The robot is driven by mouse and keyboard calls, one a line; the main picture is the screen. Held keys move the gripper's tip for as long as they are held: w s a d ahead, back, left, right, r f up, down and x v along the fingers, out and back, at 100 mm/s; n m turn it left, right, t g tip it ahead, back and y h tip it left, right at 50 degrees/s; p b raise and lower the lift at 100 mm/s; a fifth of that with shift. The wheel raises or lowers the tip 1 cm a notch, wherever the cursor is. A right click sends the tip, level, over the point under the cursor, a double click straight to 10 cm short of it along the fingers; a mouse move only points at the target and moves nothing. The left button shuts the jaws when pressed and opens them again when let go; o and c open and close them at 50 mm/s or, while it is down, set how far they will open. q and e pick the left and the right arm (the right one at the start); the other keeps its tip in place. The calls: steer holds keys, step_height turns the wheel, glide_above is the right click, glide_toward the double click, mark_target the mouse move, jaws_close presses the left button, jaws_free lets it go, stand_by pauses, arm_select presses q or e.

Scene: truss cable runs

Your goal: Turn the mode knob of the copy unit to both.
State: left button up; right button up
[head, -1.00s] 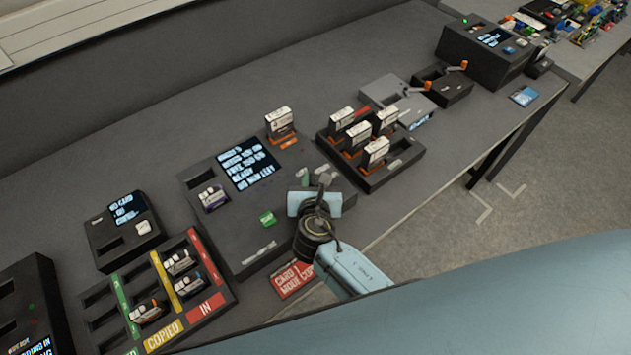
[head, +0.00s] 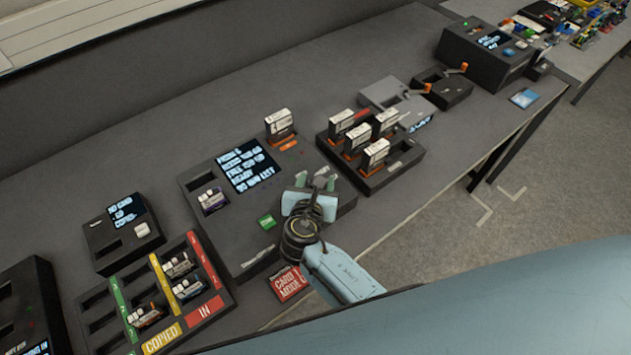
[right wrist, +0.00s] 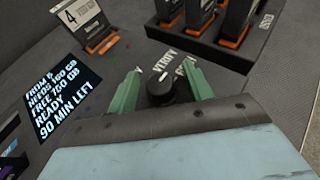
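The copy unit (head: 225,240) is a dark box in the middle of the bench with a lit screen (head: 247,167), a green button (head: 267,221) and a card in its left slot. Its screen also shows in the right wrist view (right wrist: 62,112), with "READY" and "90 MIN LEFT". The mode knob (right wrist: 161,92) is round and black, with white labels on its far side that I cannot fully read. My right gripper (head: 315,181) is above the unit's right part. Its green fingers (right wrist: 162,90) are open, one on each side of the knob, with visible gaps. My left gripper is out of view.
A black holder (head: 398,173) with several upright cards is close at the right. A colour-striped tray (head: 104,318) and a small screen box (head: 98,236) are at the left. A red card sign (head: 288,284) lies in front.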

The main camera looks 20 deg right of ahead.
steer(key=p+v, duration=0.1)
steer(key=v, duration=1.2)
steer(key=shift+s+a, duration=0.15)
steer(key=shift+s, duration=0.05)
